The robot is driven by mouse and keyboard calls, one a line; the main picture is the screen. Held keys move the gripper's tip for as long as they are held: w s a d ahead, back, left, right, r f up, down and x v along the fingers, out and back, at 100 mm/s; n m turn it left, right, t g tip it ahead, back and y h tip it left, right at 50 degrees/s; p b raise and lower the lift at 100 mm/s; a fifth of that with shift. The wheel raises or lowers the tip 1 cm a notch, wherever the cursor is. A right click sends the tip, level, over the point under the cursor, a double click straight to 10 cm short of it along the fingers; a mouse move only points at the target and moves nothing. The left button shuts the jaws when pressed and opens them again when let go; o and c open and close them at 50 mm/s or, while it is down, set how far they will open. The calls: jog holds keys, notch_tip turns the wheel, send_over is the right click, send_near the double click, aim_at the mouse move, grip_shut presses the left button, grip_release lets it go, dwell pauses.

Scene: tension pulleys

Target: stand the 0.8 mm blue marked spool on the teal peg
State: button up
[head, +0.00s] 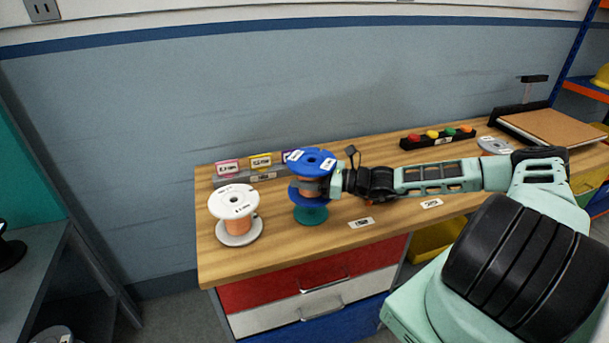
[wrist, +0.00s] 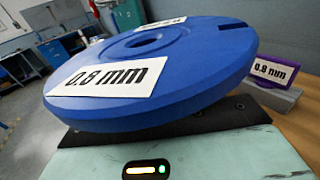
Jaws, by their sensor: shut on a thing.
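The blue spool (head: 313,161) is wound with copper wire and stands about upright. Its top flange carries white labels; in the wrist view the flange (wrist: 150,80) fills the middle, and a label reads 0.8 mm. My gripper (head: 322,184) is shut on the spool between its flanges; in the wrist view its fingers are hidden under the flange. The teal peg's base (head: 311,213) shows directly below the spool's lower flange. The peg's shaft is not visible, and I cannot tell whether the lower flange rests on the base or hangs just above it.
A white spool (head: 233,203) with copper wire stands to the left on the wooden bench (head: 275,245). Behind is a grey rack with pink, yellow and purple labels (head: 227,166). A black strip with coloured buttons (head: 437,138) lies farther right. Drawers (head: 310,290) are below the bench edge.

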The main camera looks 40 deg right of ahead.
jog(key=shift+f+b, duration=0.45)
jog(key=shift+f, duration=0.9)
jog(key=shift+f, duration=0.35)
dwell(0.7)
jog(key=shift+f+b, duration=0.3)
jog(key=shift+f, duration=0.85)
jog(key=shift+f, duration=0.15)
dwell(0.7)
jog(key=shift+f, duration=0.8)
jog(key=shift+f, duration=0.15)
jog(key=o, duration=1.5)
jog(key=shift+f, duration=0.1)
